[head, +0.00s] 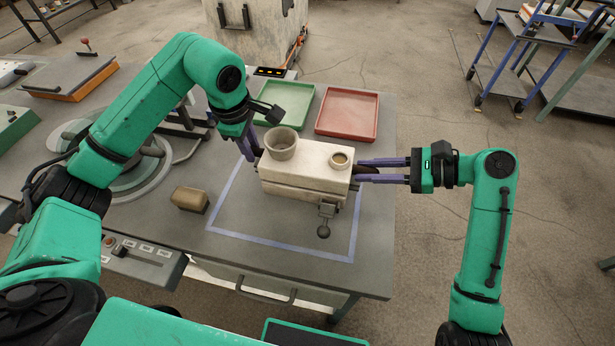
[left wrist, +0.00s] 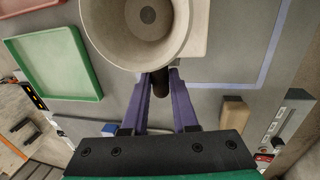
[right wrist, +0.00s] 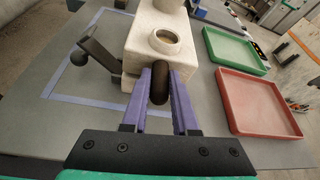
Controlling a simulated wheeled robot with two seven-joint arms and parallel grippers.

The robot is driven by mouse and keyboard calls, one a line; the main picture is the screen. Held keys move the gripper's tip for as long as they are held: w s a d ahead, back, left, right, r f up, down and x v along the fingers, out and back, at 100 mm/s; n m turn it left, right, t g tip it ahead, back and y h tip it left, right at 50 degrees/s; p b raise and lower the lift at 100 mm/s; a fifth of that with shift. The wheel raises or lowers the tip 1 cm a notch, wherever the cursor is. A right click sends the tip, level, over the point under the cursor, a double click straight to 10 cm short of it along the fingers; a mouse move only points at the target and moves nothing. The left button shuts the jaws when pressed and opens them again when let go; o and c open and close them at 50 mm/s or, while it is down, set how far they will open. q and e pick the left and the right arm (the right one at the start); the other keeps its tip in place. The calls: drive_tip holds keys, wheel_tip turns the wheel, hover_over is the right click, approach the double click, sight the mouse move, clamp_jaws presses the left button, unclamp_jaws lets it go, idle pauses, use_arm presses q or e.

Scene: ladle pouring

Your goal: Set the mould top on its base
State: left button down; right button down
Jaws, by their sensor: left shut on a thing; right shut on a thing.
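The mould top (head: 310,166) is a pale block with a wide pouring cup (head: 281,144) and a smaller round opening. It sits over the pale mould base (head: 285,192), roughly lined up with it; I cannot tell whether they touch fully. My left gripper (head: 252,148) is shut on the dark handle at the top's left end, and the left wrist view shows the handle (left wrist: 160,84) between the fingers. My right gripper (head: 362,170) is shut on the right-end handle, which shows in the right wrist view (right wrist: 159,86). The base is mostly hidden beneath the top.
A dark clamp with a ball knob (head: 323,231) is at the mould's front. A blue-purple outline marks the table (head: 372,265) around it. A green tray (head: 262,104) and a red tray (head: 347,134) lie behind. A tan block (head: 190,199) lies left.

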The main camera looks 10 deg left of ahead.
use_arm(q)
drive_tip(key=shift+a+f+b, duration=0.1)
drive_tip(key=shift+f+b, duration=0.3)
drive_tip(key=shift+f, duration=0.25)
use_arm(e)
drive_tip(key=shift+f, duration=0.7)
use_arm(q)
drive_tip(key=c, duration=0.7)
unclamp_jaws()
drive_tip(key=shift+r+p, duration=0.3)
use_arm(e)
drive_tip(key=c, duration=0.7)
unclamp_jaws()
drive_tip(key=shift+r, duration=0.3)
drive_tip(key=shift+s, duration=0.1)
use_arm(q)
drive_tip(key=shift+r, duration=0.1)
drive_tip(key=shift+r, duration=0.35)
use_arm(e)
drive_tip(key=shift+d, duration=0.1)
use_arm(q)
drive_tip(key=r, duration=0.3)
drive_tip(key=s+r, duration=0.1)
drive_tip(key=r, duration=0.3)
drive_tip(key=s+r, duration=0.1)
drive_tip(key=r, duration=0.3)
drive_tip(key=shift+s, duration=0.25)
use_arm(e)
drive_tip(key=v, duration=1.2)
drive_tip(key=shift+r, duration=0.1)
